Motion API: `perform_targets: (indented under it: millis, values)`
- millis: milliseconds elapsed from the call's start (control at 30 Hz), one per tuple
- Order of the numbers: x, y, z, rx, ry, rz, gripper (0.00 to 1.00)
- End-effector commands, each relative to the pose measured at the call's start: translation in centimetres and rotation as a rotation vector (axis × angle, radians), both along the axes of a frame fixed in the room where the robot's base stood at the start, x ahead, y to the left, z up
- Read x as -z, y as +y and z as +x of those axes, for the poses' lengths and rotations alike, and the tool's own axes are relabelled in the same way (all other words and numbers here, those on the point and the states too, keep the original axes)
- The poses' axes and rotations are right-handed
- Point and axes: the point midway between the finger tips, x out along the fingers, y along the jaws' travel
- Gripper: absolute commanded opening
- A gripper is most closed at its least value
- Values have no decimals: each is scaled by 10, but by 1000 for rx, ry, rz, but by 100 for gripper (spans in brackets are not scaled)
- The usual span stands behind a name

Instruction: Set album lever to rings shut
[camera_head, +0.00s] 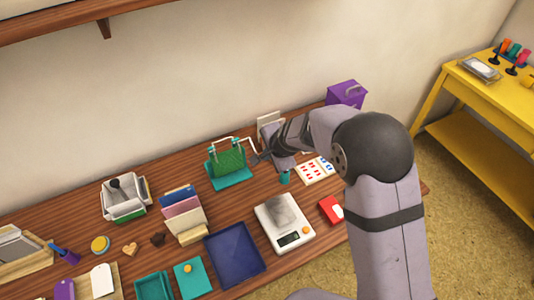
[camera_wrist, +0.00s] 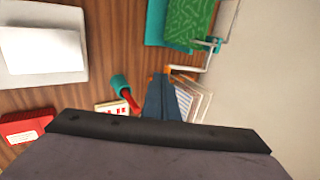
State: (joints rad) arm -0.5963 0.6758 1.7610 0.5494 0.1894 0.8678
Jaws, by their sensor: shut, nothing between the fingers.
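The album appears to be the teal stand with a green patterned panel (camera_head: 228,161) at the back of the table; its green panel also shows at the top of the wrist view (camera_wrist: 188,20). A pale bent rod (camera_wrist: 208,62), apparently its lever, runs from its side to an orange end (camera_wrist: 167,70). My gripper (camera_head: 259,157) is to the right of the album. In the wrist view my gripper (camera_wrist: 163,78) is shut and empty, its tips close to the orange end. I cannot tell if they touch. The rings' state is unclear.
A teal cup (camera_wrist: 121,87) and a stamp card (camera_head: 315,170) are near my gripper. Upright pale cards (camera_wrist: 196,103) stand beside the fingers. A white scale (camera_head: 276,240), blue tray (camera_head: 235,262) and card rack (camera_head: 184,218) stand further forward. The wall is behind.

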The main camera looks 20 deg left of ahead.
Motion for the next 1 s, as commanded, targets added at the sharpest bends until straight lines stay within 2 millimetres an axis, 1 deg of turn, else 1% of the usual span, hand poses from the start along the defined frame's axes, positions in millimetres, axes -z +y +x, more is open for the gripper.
perform_targets:
  millis: [67,333,533,667,1000]
  values:
    - [-3,0,0,0,0,0,0]
    - [-4,-1,-1,0,0,0,0]
    - [-10,-6,-6,1,0,1,0]
    - [-18,-15,-15,1,-1,0,0]
    - [-49,-47,-46,1,-4,2,0]
